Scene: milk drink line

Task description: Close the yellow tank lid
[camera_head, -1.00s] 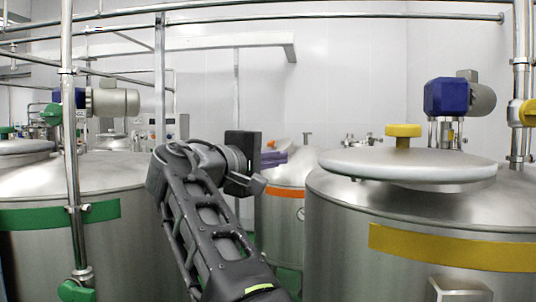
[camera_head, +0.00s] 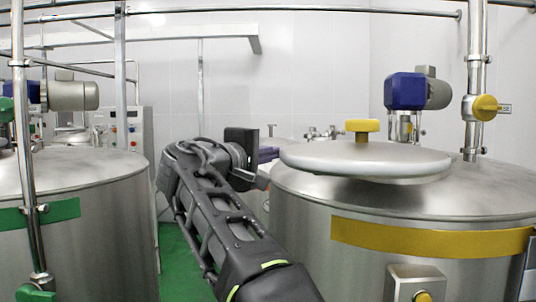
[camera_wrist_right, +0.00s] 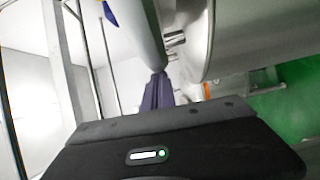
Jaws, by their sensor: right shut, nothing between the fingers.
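The round steel lid (camera_head: 310,160) with a yellow knob (camera_head: 362,126) sits over the top of the yellow-banded tank (camera_head: 300,215) in the head view. A dark shadow shows under the lid, which seems raised from the tank top. My right gripper (camera_head: 268,154) is left of the lid's rim, partly hidden by my wrist. In the right wrist view its purple fingers (camera_wrist_right: 157,92) are shut and empty. The lid's pale edge (camera_wrist_right: 138,32) is just beyond them; I cannot tell whether they touch. My left gripper is not in view.
A green-banded tank (camera_head: 85,175) stands at the left. A vertical pipe with a yellow valve (camera_head: 484,107) and a blue motor (camera_head: 405,91) rise behind the yellow-banded tank. Green floor (camera_head: 180,262) shows between the tanks.

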